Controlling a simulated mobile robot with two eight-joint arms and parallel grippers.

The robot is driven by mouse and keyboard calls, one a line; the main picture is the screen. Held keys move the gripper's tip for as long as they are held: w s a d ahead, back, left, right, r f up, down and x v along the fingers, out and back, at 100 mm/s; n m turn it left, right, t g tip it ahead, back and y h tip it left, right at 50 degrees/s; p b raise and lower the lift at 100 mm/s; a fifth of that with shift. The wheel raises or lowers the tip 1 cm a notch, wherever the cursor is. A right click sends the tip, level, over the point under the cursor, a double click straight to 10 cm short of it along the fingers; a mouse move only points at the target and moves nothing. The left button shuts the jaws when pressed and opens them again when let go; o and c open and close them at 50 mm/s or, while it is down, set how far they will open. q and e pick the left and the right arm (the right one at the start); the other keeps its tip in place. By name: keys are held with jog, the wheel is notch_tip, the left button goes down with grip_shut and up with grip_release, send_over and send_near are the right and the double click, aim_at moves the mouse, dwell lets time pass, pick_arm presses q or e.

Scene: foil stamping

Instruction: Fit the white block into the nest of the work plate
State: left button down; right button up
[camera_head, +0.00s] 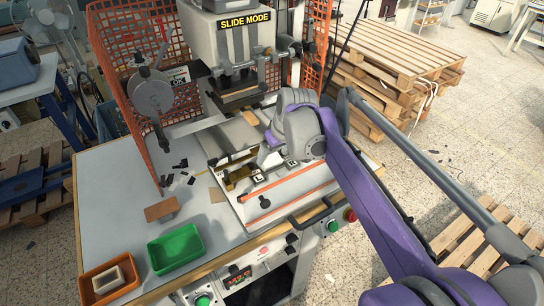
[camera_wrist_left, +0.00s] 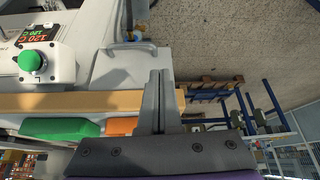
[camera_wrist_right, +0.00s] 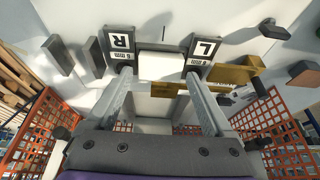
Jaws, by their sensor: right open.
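The white block (camera_wrist_right: 160,67) shows in the right wrist view between the labels marked R (camera_wrist_right: 120,42) and L (camera_wrist_right: 202,48), at the nest area of the work plate. I cannot tell how deep it sits there. My right gripper (camera_wrist_right: 160,82) is open, its fingers apart on either side of the block, with gaps visible. In the head view, my right gripper (camera_head: 266,160) is over the work plate (camera_head: 290,188), and its wrist hides part of the nest. My left gripper (camera_wrist_left: 160,75) is shut and empty in the left wrist view, off the table's edge.
The SLIDE MODE press (camera_head: 240,40) stands behind the plate, with orange mesh guards (camera_head: 135,70) beside it. A green tray (camera_head: 176,248), an orange tray (camera_head: 88,278) holding a pale piece, and a brown block (camera_head: 161,210) are at the front left.

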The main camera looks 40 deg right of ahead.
jog(key=v, duration=0.9)
jog(key=shift+r, duration=0.2)
jog(key=shift+s, duration=0.1)
